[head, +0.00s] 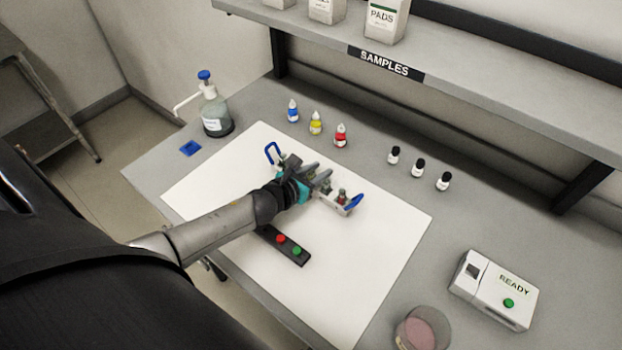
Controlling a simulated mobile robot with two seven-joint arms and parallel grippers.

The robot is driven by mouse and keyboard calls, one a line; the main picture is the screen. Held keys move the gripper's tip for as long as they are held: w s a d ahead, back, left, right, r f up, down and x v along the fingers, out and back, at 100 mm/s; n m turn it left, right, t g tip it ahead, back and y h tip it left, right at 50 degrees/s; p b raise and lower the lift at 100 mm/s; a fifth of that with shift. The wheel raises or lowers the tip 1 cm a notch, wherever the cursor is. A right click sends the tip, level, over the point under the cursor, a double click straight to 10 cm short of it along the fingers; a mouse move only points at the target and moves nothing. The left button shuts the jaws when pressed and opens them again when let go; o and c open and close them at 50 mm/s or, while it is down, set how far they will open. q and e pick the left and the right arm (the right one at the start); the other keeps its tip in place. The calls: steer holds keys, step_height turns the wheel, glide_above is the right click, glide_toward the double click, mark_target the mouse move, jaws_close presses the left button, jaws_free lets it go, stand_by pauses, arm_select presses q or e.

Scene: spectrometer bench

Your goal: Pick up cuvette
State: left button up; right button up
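My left gripper (318,181) reaches in from the left over the white mat (375,270). It is above or at a small grey rack (331,203) with a blue handle at each end, and covers most of it. A small dark and reddish item (341,195) shows at the rack's right end, close to the fingers. I cannot tell whether it is a cuvette. No cuvette is clearly visible; one may be hidden by the gripper. The fingers are too small and overlapped to show whether they are open or shut. My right gripper is not in view.
A black bar (291,250) with red and green buttons lies near the mat's front edge. Dropper bottles (316,123) and black-capped vials (418,168) stand behind. A wash bottle (215,112) is at left; the READY instrument (490,295) and a pink-filled cup (418,332) are at right.

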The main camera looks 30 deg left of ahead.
arm_select(q)
jaws_close()
stand_by(0.4)
